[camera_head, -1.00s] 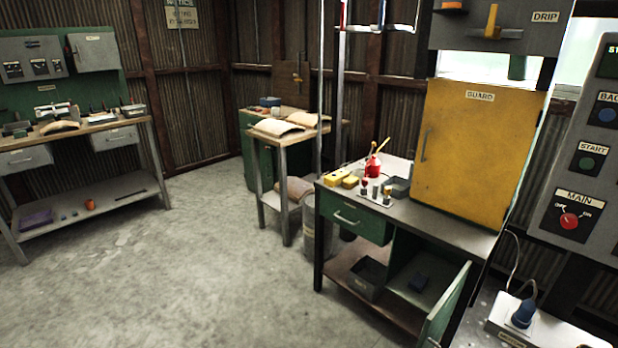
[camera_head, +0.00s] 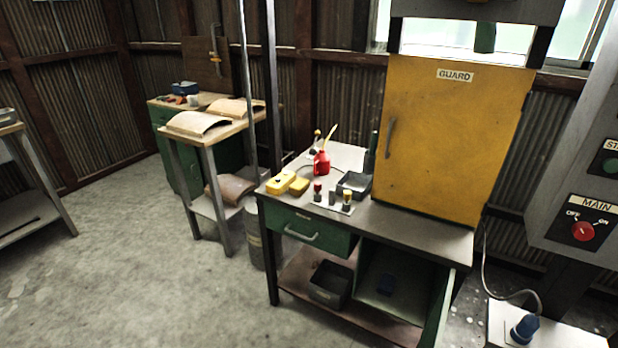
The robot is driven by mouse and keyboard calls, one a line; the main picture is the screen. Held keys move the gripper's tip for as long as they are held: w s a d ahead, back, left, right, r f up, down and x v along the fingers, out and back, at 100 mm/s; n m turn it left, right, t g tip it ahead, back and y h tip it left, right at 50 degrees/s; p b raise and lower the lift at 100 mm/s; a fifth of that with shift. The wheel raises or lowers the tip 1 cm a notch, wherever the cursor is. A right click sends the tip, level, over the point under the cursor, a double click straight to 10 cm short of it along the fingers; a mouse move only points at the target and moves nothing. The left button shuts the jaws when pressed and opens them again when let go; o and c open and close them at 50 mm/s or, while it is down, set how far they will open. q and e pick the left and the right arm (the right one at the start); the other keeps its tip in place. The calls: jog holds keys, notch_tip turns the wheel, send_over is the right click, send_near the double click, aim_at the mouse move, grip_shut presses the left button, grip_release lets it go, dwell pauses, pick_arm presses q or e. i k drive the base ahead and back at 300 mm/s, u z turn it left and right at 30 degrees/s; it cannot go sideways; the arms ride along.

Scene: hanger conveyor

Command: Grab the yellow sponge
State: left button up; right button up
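The left yellow block (camera_head: 280,183) has a small dark mark on top. Either could be the yellow sponge; at this size I cannot tell which. Neither of my grippers is in view.
The workbench (camera_head: 415,235) also holds a red can (camera_head: 322,162), a small grey tray (camera_head: 354,184) and small capped pieces. Floor (camera_head: 150,270) is clear to the left.

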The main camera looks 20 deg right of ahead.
aim_at(299, 187)
jog(key=z, duration=0.75)
jog(key=i, duration=0.85)
jog(key=z, duration=0.9)
